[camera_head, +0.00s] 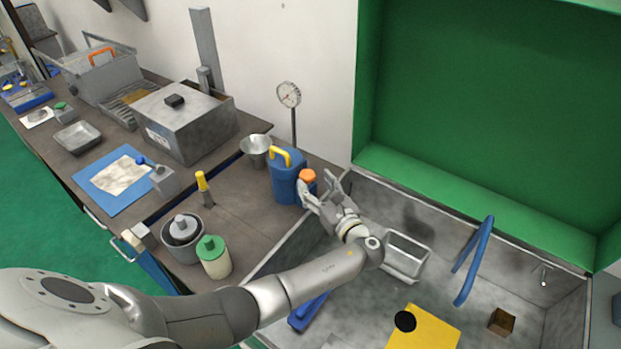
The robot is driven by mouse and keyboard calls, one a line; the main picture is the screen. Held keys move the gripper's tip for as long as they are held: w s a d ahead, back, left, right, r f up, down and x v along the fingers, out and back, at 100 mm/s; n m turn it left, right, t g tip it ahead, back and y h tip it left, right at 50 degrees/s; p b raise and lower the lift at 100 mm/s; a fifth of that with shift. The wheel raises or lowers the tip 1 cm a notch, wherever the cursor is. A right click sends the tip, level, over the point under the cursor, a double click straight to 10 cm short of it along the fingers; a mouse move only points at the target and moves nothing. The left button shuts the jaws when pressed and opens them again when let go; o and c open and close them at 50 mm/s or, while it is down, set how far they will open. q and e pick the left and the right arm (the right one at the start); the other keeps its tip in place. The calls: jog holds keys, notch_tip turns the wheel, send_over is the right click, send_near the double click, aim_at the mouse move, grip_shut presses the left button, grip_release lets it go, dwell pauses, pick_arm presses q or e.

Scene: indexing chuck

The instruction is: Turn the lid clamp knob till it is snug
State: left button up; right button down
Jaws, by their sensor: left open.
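My left gripper (320,188) is open at the back edge of the grey basin. An orange knob (307,175) shows right by its left finger, next to a blue container (286,184) with a yellow handle. I cannot tell whether the fingers touch the orange knob. A grey metal box (190,127) with a black knob (174,100) on its lid stands on the bench to the left. Another black knob (405,321) sits on a yellow plate (430,332) in the basin. Which knob is the lid clamp knob is not clear. My right gripper is out of view.
A dial gauge (289,95) on a post and a metal funnel (256,146) stand behind the blue container. The basin holds a metal tray (406,254), a blue bent handle (474,262) and a small brown box (501,322). A green-lidded jar (214,257) stands at the bench's front.

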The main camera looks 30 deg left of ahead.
pick_arm(q)
jog(key=v, duration=0.8)
